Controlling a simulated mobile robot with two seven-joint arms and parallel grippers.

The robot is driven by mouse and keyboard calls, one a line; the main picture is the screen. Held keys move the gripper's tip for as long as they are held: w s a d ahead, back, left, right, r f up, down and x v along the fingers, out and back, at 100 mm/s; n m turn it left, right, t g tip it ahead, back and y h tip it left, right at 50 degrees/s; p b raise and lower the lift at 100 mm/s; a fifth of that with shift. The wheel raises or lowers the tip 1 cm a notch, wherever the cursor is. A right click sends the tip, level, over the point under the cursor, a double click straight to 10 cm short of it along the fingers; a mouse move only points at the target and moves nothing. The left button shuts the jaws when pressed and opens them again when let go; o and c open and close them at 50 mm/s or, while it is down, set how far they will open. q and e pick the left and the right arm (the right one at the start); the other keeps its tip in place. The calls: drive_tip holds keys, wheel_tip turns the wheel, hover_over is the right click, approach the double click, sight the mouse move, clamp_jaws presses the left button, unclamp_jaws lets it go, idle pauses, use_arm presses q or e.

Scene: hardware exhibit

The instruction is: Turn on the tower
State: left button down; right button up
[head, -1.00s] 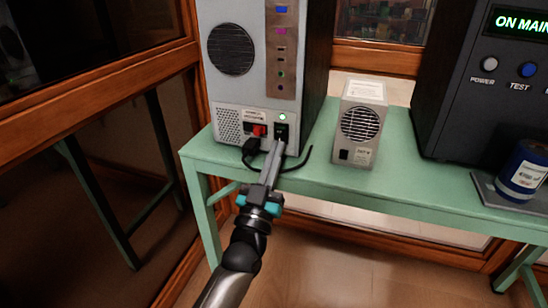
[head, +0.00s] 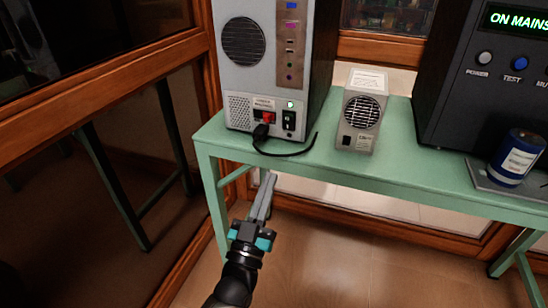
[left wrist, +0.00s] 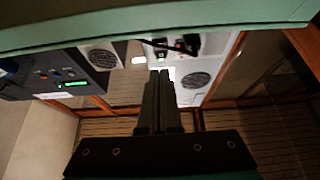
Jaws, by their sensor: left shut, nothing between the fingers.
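The grey tower (head: 241,82) stands on the green table with its back panel toward me. A black plug (head: 261,133) with a cable sits below the red switch. My left gripper (head: 268,177) is shut and empty, below and in front of the table edge, apart from the tower. In the left wrist view its closed fingers (left wrist: 158,78) show with the tower (left wrist: 207,75) appearing upside down beyond them. My right gripper is not in view.
A small beige vented box (head: 359,118) stands right of the tower. A large black unit (head: 480,110) with an "ON MAINS" display and buttons is at the right, with a blue can (head: 516,158) before it. The green table (head: 400,170) has bare surface between them.

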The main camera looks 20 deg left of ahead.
use_arm(q)
drive_tip(key=shift+s+f, duration=0.75)
drive_tip(key=shift+f, duration=0.05)
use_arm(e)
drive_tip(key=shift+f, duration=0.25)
